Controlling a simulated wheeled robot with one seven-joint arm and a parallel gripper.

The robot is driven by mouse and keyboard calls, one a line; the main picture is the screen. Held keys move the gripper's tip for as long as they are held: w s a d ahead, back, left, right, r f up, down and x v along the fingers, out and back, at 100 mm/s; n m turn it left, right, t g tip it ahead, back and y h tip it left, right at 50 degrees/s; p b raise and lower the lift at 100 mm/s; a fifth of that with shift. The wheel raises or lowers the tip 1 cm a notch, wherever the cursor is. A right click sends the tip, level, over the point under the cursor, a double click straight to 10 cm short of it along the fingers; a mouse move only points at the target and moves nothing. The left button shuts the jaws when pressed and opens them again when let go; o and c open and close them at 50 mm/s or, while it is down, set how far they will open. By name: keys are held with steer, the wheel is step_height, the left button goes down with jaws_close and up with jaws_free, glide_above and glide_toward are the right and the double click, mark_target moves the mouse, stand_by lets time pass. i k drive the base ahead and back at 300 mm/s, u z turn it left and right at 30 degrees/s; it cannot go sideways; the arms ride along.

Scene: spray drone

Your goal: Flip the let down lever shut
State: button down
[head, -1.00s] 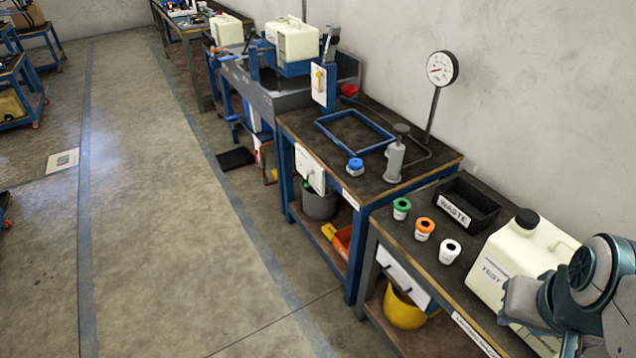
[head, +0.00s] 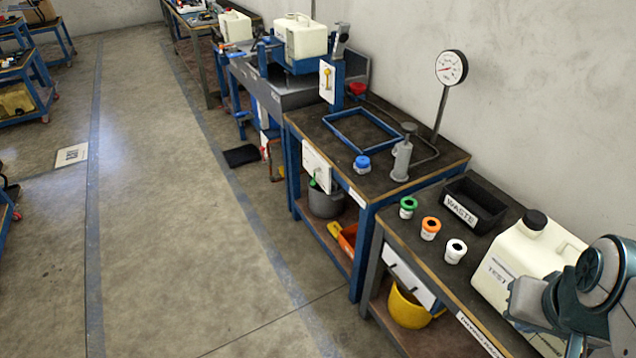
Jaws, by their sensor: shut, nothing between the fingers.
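A small yellow-handled lever (head: 327,77) sits on a white plate on a blue post, at the near end of the grey sink bench. It is small in the head view, and I cannot tell for sure that it is the let down lever. A green-tipped part (head: 313,183) shows at the lower edge of a white panel (head: 316,165) on the front of the middle bench. My arm shows at the lower right, in front of the cream TEST can. My gripper's fingers cannot be made out, and the arm is far from both parts.
The middle bench holds a blue frame (head: 361,133), a grey pump (head: 402,158) and a dial gauge (head: 451,68). The near bench holds a black WASTE bin (head: 474,207), several coloured cups and the TEST can (head: 525,255). The floor (head: 185,220) left of the benches is clear.

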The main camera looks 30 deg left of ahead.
mark_target(313, 182)
steer(key=u, duration=0.55)
steer(key=k, duration=0.6)
steer(key=u, duration=1.15)
steer(key=i, duration=1.5)
steer(key=z, duration=0.5)
steer(key=i, duration=0.85)
steer(key=z, duration=0.55)
